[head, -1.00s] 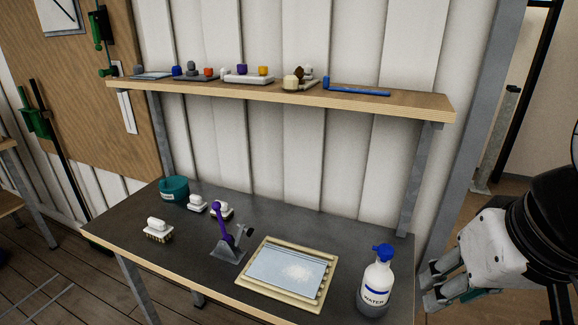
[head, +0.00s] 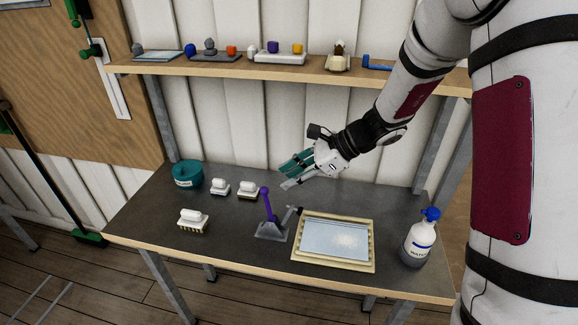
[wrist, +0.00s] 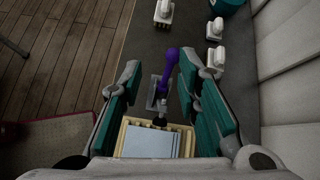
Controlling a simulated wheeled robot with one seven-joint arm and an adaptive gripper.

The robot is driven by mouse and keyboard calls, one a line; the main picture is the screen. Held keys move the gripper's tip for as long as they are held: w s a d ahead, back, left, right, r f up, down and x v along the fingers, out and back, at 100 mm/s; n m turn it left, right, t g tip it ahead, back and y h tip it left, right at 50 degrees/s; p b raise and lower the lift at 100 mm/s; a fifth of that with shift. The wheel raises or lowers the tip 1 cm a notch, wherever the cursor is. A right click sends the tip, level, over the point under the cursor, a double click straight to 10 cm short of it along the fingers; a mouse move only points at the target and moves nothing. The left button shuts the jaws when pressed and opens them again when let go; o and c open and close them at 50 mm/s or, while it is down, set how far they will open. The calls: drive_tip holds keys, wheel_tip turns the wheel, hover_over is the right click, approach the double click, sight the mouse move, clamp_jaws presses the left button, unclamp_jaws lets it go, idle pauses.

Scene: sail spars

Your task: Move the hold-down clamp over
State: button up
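The hold-down clamp (head: 271,221) stands on the dark table, with a grey metal base and a purple handle that points up. Its dark-tipped arm reaches right toward the tray. In the wrist view the clamp (wrist: 171,75) shows beyond and between my fingers. My gripper (head: 292,172) has teal finger pads and hangs above the back of the table, up and slightly right of the clamp. In the wrist view my gripper (wrist: 160,92) is open, with nothing between its fingers.
A cream tray (head: 372,248) with a pale blue plate lies right of the clamp. A water bottle (head: 420,240) stands at the right. Several white-handled brushes (head: 193,220) and a teal tub (head: 187,175) are at the left. A shelf (head: 220,72) runs above the table.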

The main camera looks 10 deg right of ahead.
drive_tip(key=w+f+m, duration=0.2)
drive_tip(key=f, duration=0.1)
drive_tip(key=shift+w+t, duration=0.1)
drive_tip(key=shift+t, duration=0.2)
drive_tip(key=b, duration=0.3)
hover_over(267, 205)
drive_tip(key=f, duration=0.3)
drive_tip(key=d+f, duration=0.1)
drive_tip(key=shift+w+f, duration=0.25)
drive_tip(key=shift+f, duration=0.05)
drive_tip(key=shift+r, duration=0.1)
drive_tip(key=c, duration=0.6)
